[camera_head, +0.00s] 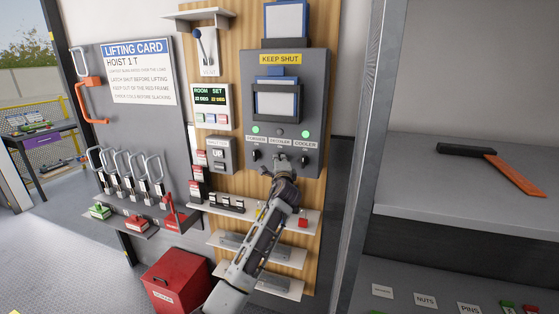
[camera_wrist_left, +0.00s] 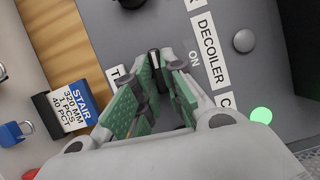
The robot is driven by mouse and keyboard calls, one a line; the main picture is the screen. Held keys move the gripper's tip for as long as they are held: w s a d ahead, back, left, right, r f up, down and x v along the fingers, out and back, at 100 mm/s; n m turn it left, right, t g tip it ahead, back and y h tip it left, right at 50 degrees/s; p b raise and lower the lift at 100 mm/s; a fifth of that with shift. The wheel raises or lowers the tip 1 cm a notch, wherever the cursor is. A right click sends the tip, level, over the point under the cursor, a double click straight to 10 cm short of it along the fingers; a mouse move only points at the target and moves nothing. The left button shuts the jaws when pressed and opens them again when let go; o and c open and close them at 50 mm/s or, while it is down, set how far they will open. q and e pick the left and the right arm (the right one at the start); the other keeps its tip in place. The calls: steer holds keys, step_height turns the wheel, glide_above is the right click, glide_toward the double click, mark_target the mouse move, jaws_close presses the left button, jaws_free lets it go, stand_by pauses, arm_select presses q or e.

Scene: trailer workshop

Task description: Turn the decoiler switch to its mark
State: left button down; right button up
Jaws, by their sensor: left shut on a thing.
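The grey control panel (camera_head: 240,90) is on the wooden board, with a row of labelled switches low on it. The DECOILER label shows in the left wrist view (camera_wrist_left: 210,48), with a small ON label (camera_wrist_left: 194,60) beside the switch. The decoiler switch (camera_wrist_left: 154,60) is a dark knob with a pale line on its top, mostly hidden by the fingers. My left gripper (camera_head: 279,160) is at the middle switch, its green-padded fingers (camera_wrist_left: 158,82) shut on the knob from both sides. The exact knob angle is hard to tell. The decoiler lamp (camera_wrist_left: 243,40) is grey and unlit. My right gripper is not in view.
Neighbouring switches sit close by: one to the left (camera_head: 256,155) and the cooler switch (camera_head: 303,159) to the right. Their lamps are green. Below are narrow shelves (camera_head: 262,283) and a red box (camera_head: 172,281).

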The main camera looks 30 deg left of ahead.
arm_select(q)
steer(key=shift+n, duration=0.5)
steer(key=c, duration=1.5)
jaws_free()
steer(key=shift+s, duration=0.1)
steer(key=v, duration=1.1)
steer(key=shift+s+d+r, duration=0.2)
steer(key=shift+s+d, duration=0.05)
steer(key=shift+s, duration=0.05)
steer(key=shift+f, duration=0.1)
